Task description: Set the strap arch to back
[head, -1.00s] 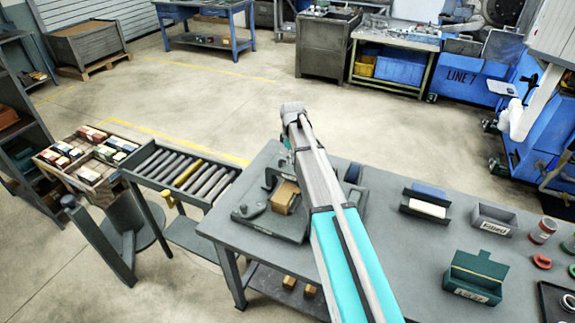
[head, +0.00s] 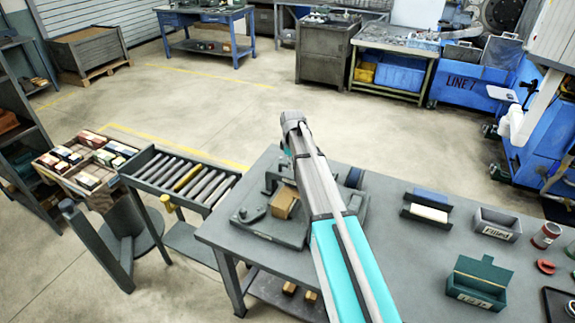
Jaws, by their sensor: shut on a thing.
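A grey machine base (head: 262,224) with a dark frame stands on the grey workbench. Dark frame parts show left of my arm (head: 273,176) and right of it (head: 354,178); they may belong to the strap arch. My arm covers the middle of the frame, so I cannot tell the arch's exact setting. A small tan carton (head: 284,202) sits on the base, just left of my arm. My arm reaches over the machine from the front. My gripper is hidden behind the arm's far end.
A roller conveyor (head: 150,161) and a crate of small boxes (head: 75,176) stand left of the bench. On the bench's right are a grey bin marked Filled (head: 496,232), a green box (head: 482,270) and a holder with a white block (head: 429,213). Open floor lies behind.

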